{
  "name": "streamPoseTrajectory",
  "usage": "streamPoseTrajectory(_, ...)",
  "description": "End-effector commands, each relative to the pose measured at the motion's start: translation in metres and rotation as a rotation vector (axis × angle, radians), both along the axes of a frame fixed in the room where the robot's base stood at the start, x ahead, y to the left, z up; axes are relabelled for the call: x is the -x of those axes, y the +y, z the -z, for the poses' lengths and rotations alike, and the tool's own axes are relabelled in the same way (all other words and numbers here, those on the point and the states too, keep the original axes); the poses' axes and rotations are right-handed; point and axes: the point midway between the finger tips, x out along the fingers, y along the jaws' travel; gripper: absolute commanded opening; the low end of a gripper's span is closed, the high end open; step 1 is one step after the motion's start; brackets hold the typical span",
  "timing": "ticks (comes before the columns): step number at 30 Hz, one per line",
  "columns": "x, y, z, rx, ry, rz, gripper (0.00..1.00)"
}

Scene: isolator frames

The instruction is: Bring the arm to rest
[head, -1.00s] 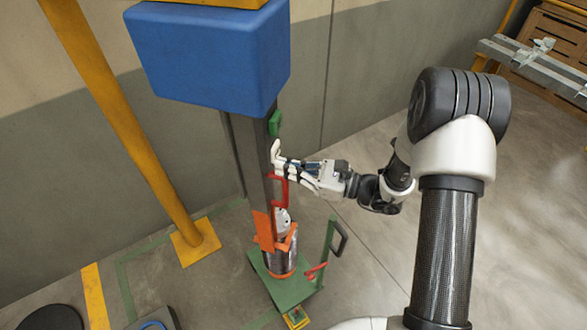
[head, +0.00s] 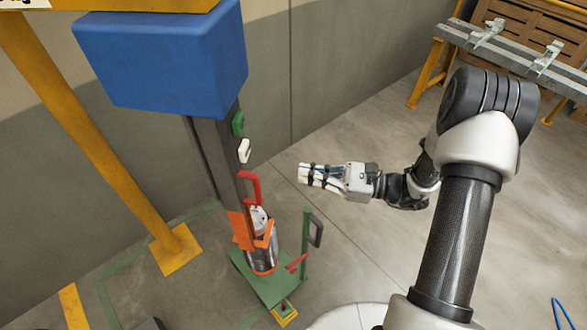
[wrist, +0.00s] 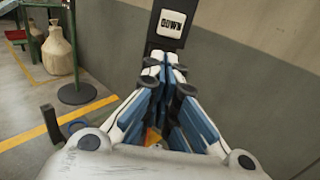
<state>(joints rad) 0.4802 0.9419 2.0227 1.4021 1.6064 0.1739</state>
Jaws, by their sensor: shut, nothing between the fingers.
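My gripper (head: 303,174) is shut and empty in the head view, held in free air to the right of the dark post. Its fingers are together in the wrist view (wrist: 171,62). The post carries a green button (head: 238,123), a white button (head: 244,150) and a red handle (head: 251,188). In the head view a clear gap separates the fingers from the post. My arm reaches in from the lower right, bent at the elbow.
A blue box (head: 165,60) tops the post. An orange bracket and metal cylinder (head: 262,252) stand on a green base (head: 270,287). A green stand with a dark handle (head: 316,233) rises beside it. A yellow post (head: 90,140) is at left, a rail rack (head: 510,55) at back right.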

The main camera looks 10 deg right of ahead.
Motion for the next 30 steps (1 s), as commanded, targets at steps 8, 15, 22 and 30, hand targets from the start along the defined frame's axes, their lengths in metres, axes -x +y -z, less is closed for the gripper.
streamPoseTrajectory(8, 0.001, -0.003, 0.000, 0.000, 0.000, -0.001, 0.00)
streamPoseTrajectory(15, 0.001, -0.003, 0.000, 0.000, 0.000, -0.001, 0.00)
streamPoseTrajectory(22, 0.010, 0.007, -0.013, 0.053, -0.036, -0.062, 0.00)
streamPoseTrajectory(30, 0.080, 0.044, -0.063, 0.385, -0.257, -0.402, 0.00)
